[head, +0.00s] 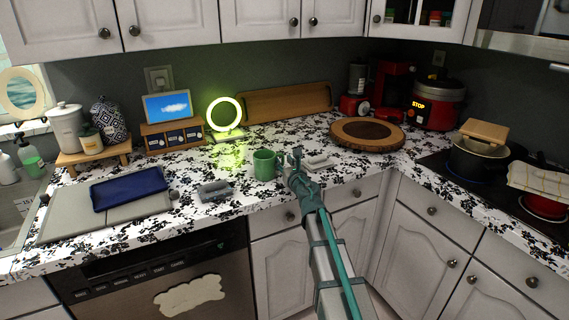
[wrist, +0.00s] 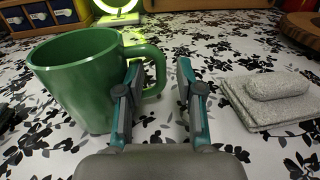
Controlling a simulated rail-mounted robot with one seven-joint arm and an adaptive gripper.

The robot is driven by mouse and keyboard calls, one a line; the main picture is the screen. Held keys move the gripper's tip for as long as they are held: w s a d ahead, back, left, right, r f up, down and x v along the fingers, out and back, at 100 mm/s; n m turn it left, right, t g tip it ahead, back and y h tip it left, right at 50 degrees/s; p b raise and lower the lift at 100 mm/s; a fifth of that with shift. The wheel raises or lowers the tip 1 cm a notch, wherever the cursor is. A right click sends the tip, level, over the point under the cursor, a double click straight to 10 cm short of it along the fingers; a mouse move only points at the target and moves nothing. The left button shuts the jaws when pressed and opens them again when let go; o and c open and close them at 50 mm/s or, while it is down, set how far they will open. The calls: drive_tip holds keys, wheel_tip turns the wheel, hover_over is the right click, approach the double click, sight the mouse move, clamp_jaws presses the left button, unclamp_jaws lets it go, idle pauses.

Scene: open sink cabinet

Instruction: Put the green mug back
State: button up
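The green mug (head: 264,164) stands upright on the patterned counter, just left of my gripper (head: 296,158) in the head view. In the wrist view the mug (wrist: 82,85) fills the left side, with its handle (wrist: 156,72) toward my gripper (wrist: 160,78). My gripper is open, with a clear gap between its fingers. The left finger overlaps the inner part of the handle, and the handle's outer curve shows between the fingers. I cannot tell whether the left finger touches the mug.
A folded grey cloth with a roll on it (wrist: 272,95) lies right of my gripper. A lit green ring lamp (head: 224,114) and a small drawer box (head: 172,137) stand behind. A round wooden board (head: 367,133) is at right; a grey sponge-like item (head: 214,191) lies at front left.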

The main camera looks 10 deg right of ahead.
drive_tip(key=shift+r, duration=0.1)
drive_tip(key=shift+r, duration=0.15)
drive_tip(key=s+d, duration=0.1)
drive_tip(key=s, duration=1.1)
drive_tip(key=shift+d, duration=0.4)
